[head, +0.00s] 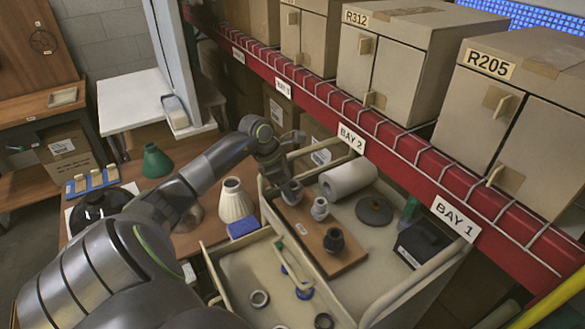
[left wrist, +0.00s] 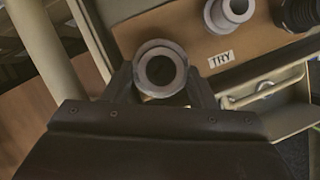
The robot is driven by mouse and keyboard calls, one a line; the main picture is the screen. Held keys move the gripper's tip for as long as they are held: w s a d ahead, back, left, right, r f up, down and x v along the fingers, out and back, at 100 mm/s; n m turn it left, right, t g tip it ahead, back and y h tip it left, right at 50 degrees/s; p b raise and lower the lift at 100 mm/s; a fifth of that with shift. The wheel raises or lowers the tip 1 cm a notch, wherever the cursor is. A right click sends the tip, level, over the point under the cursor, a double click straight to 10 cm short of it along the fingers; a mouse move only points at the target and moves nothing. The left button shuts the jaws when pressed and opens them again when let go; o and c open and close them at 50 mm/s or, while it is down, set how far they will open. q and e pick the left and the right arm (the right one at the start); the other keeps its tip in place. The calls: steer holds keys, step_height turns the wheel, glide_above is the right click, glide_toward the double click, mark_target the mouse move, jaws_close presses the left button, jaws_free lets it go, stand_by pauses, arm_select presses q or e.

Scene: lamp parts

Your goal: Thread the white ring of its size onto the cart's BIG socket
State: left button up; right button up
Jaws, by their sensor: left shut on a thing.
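My left gripper (head: 277,168) reaches over the far left end of the brown board on the cart (head: 259,200). In the left wrist view its fingers (left wrist: 162,88) are shut on a pale grey-white ring (left wrist: 140,72), with its opening facing the camera. A grey round part (head: 291,192) shows just under the fingertips in the head view. I cannot tell whether the ring is around a socket there or above it. A smaller light grey socket (head: 320,208) and a black socket (head: 333,241) stand on the board, clear of the gripper. My right gripper is not in view.
A white roll (head: 348,179), a dark disc (head: 374,211) and a black box (head: 421,243) lie beyond the board. A red shelf beam (head: 330,120) runs behind.

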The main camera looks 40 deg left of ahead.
arm_select(q)
steer(key=shift+w+a+r+m+h+b, duration=0.15)
steer(key=shift+w+m+h+b, duration=0.15)
steer(key=shift+m+b, duration=1)
steer(key=shift+r+b, duration=0.1)
steer(key=shift+b, duration=0.4)
steer(key=shift+b, duration=0.35)
steer(key=shift+m+g+b, duration=0.7)
steer(key=shift+m+b, duration=0.4)
steer(key=shift+b, duration=0.85)
steer(key=shift+w+f+m+g+h+b, duration=0.1)
steer(key=shift+m+g+h+b, duration=0.2)
steer(key=shift+m+b, duration=0.7)
steer(key=shift+w+f+m+g+h+b, duration=0.1)
steer(key=shift+m+g+h+b, duration=0.15)
steer(key=shift+m+b, duration=0.7)
steer(key=shift+r, duration=0.2)
steer(key=shift+f+m+g, duration=0.15)
steer(key=shift+m+g, duration=0.1)
